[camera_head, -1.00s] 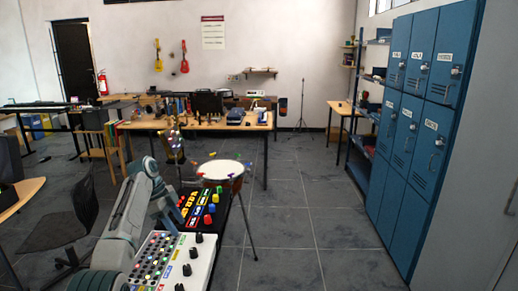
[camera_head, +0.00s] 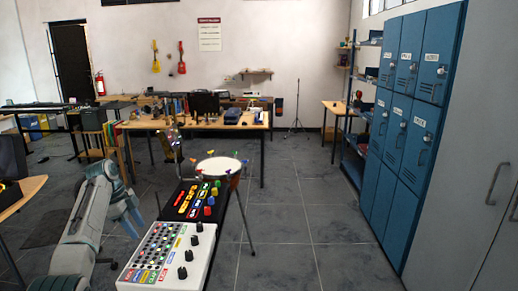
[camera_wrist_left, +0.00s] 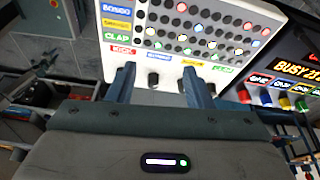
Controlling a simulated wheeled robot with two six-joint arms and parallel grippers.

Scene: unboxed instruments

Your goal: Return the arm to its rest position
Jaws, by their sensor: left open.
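My left arm (camera_head: 88,218) comes in from the lower left in the head view, rises to a bent elbow and drops toward the floor side. It stands left of the white control panel. Its wrist hangs low beside the panel's left edge; the fingertips are hard to make out there. In the left wrist view my left gripper (camera_wrist_left: 158,82) is open, its two dark blue fingers apart with nothing held between them. The white panel (camera_wrist_left: 215,45) with lit buttons and knobs lies beyond the fingers. My right gripper is not in view.
The white panel (camera_head: 170,252) and a black unit with coloured knobs (camera_head: 199,197) stand in front. A round drum (camera_head: 219,166) is behind them. Blue lockers (camera_head: 405,120) line the right. A wooden table (camera_head: 195,122) is farther back. Floor between is clear.

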